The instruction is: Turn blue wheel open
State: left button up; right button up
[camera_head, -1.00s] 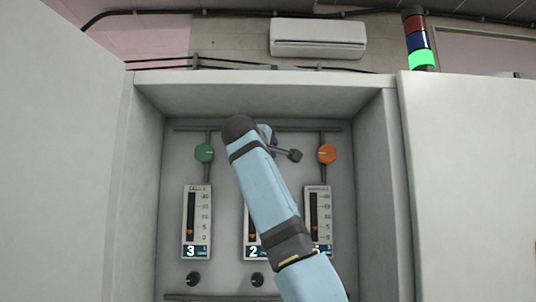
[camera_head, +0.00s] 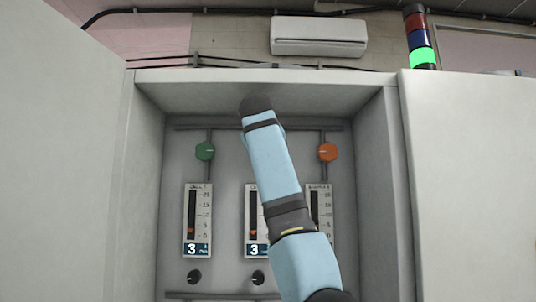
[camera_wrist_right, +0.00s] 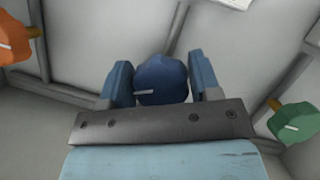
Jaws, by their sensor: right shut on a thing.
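The blue wheel (camera_wrist_right: 163,78) shows in the right wrist view between the two blue fingers of my right gripper (camera_wrist_right: 160,72). The gripper is shut on it, one finger at each side. A short white mark shows on the wheel's near face, towards the left. In the head view my right arm reaches up into the cabinet and hides the wheel and the gripper. My left gripper is not in view.
A green wheel (camera_head: 205,151) is left of my arm and an orange wheel (camera_head: 328,152) is right of it. Gauges (camera_head: 197,220) hang below, and black knobs (camera_head: 194,277) sit under them. The cabinet's side walls and top enclose the arm.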

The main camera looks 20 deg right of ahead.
jog(key=shift+a+f+m+y, duration=0.1)
jog(key=shift+m+y, duration=0.8)
jog(key=shift+m, duration=0.3)
jog(key=shift+m+y, duration=0.4)
jog(key=o, duration=0.9)
jog(key=shift+c, duration=0.2)
jog(key=b+v, duration=0.4)
jog(key=v, duration=1)
jog(key=shift+f+b, duration=0.2)
jog(key=shift+b, duration=0.1)
